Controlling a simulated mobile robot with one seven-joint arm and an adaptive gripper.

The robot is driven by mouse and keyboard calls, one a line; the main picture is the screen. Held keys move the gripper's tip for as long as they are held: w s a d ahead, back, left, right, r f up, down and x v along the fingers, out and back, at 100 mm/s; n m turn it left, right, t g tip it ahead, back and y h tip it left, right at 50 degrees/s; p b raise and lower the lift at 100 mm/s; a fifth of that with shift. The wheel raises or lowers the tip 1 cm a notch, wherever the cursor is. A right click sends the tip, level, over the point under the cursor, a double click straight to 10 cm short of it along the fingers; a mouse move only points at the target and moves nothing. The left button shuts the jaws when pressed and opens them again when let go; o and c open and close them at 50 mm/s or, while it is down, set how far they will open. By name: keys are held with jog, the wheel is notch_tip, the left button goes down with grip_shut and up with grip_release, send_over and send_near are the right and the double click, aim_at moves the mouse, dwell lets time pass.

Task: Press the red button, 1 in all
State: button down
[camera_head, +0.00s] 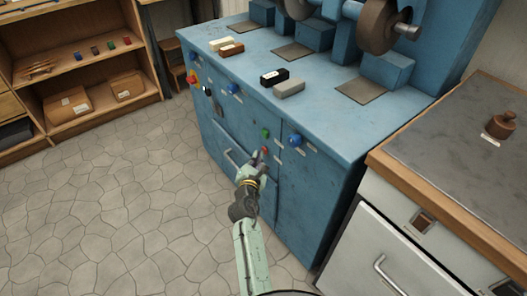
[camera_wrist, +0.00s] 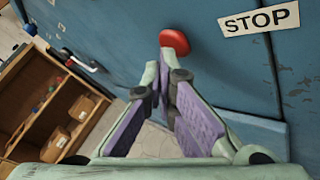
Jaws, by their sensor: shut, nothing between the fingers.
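The red button (camera_head: 265,150) is on the front of the blue machine cabinet (camera_head: 312,185), just beyond my fingertips. In the wrist view the red button (camera_wrist: 174,41) is large and round-topped, beside a white STOP label (camera_wrist: 258,19). My gripper (camera_head: 257,158) is shut and empty, pointing at the cabinet front. In the wrist view its fingertips (camera_wrist: 160,65) meet just below the button, and one tip overlaps the button's lower edge. I cannot tell whether they touch it.
A green button (camera_head: 265,133) and a blue knob (camera_head: 295,140) are close by on the same front. A grey-topped bench (camera_head: 450,120) stands at the right, wooden shelves (camera_head: 75,75) at the left. The stone floor between is clear.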

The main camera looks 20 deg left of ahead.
jog(key=shift+s+a, duration=0.35)
jog(key=shift+s, duration=0.1)
jog(key=s+a, duration=0.1)
jog(key=s, duration=0.1)
jog(key=s+a+b, duration=0.1)
jog(key=s+a, duration=0.1)
dwell(0.4)
jog(key=shift+a, duration=0.1)
dwell(0.6)
